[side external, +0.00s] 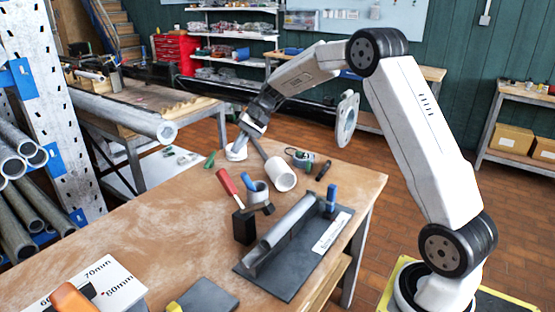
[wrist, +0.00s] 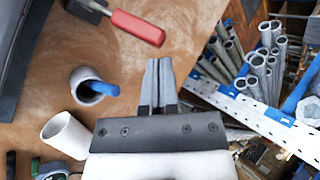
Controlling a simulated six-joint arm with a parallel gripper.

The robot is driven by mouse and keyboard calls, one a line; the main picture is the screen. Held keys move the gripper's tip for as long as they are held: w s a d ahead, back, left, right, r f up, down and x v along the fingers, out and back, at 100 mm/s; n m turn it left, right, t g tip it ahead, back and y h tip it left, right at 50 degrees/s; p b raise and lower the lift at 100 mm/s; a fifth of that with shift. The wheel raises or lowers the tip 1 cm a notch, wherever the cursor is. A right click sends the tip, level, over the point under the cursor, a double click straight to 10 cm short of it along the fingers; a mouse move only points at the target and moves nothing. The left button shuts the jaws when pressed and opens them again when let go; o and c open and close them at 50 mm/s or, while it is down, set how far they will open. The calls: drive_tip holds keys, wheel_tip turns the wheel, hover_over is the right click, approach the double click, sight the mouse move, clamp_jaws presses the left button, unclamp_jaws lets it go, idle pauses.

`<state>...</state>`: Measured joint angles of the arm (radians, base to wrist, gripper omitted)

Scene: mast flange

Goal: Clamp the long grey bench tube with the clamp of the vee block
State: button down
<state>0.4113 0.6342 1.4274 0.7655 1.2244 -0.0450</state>
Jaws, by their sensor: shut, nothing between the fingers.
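In the side view, a long grey tube (side external: 289,222) lies lengthwise along the vee block on a dark base plate (side external: 288,268) at the front right of the bench. The clamp (side external: 331,194), with a blue upright handle, stands at the far end of the plate. I cannot tell how close the clamp sits to the tube. My gripper (side external: 264,154) is over the far part of the bench, away from the vee block. In the wrist view, my gripper (wrist: 158,62) has its grey fingers together with nothing between them.
A rack of pipes (side external: 25,185) is at the left. The bench's left middle is clear.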

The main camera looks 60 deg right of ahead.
drive_tip(key=d+r+m+t+y, duration=0.1)
drive_tip(key=d+r+m+y, duration=0.2)
drive_tip(key=d+y, duration=0.4)
approach(227, 178)
wheel_tip(227, 178, down, 3)
drive_tip(key=w+d, duration=0.2)
drive_tip(key=x, duration=1)
drive_tip(key=shift+w+r+n, duration=0.25)
drive_tip(key=shift+r+n, duration=0.05)
drive_tip(key=shift+r, duration=0.1)
drive_tip(key=shift+s+r+n+y, duration=0.3)
drive_tip(key=shift+s+r+n+t+y, duration=0.25)
drive_tip(key=shift+s+r+n, duration=0.25)
drive_tip(key=shift+s+n, duration=0.3)
drive_tip(key=shift+s+r+n+t+y, duration=0.15)
drive_tip(key=shift+s+r+n+t, duration=0.25)
drive_tip(key=shift+s+n, duration=0.45)
drive_tip(key=shift+s+r+n+t+y, duration=0.2)
drive_tip(key=shift+s+r+n, duration=0.4)
drive_tip(key=shift+s, duration=0.35)
